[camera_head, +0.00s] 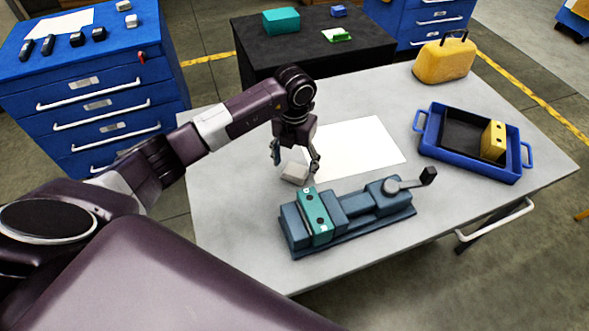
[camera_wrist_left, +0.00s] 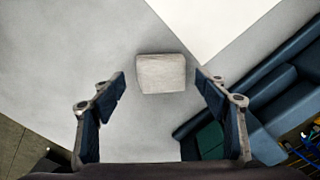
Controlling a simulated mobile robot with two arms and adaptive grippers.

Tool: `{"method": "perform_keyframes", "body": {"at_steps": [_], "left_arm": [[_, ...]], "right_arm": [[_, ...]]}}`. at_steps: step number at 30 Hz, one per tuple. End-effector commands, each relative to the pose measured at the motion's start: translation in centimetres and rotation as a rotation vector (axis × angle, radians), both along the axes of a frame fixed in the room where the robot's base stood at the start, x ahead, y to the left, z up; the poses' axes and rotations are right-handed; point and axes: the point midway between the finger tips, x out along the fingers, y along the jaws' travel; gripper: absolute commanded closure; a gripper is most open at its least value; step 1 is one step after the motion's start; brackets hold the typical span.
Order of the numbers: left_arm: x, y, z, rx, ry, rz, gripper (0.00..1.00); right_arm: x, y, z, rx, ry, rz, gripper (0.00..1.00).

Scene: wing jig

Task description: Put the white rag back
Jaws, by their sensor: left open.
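The white rag (camera_head: 294,172) is a small off-white folded block on the grey table, beside the near left corner of a white sheet. It also shows in the left wrist view (camera_wrist_left: 161,73), ahead of and between the open fingers. My left gripper (camera_head: 296,163) is open and points down just above the rag. In the left wrist view the left gripper (camera_wrist_left: 160,88) has its fingers wide apart with a gap to the rag on both sides, and nothing is held. My right gripper is not in either view.
A blue-grey vise (camera_head: 357,211) with a teal block (camera_head: 316,215) stands close to the rag. The white sheet (camera_head: 355,148) lies flat behind. A blue tray (camera_head: 471,172) with a yellow block (camera_head: 493,141) and a yellow case (camera_head: 444,59) are at right. The table's left part is clear.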

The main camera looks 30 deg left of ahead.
Motion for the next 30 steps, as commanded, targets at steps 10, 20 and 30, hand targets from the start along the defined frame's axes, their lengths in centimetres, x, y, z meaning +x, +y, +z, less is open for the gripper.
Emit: {"method": "perform_keyframes", "body": {"at_steps": [10, 20, 30], "left_arm": [[0.1, 0.1, 7.2, 0.000, -0.005, 0.000, 0.33], [0.0, 0.0, 9.6, 0.000, -0.001, 0.000, 0.33], [0.0, 0.0, 9.6, 0.000, -0.001, 0.000, 0.33]], "right_arm": [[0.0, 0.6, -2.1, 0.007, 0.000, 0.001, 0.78], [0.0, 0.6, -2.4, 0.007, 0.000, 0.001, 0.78], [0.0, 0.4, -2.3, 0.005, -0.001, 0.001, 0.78]]}}
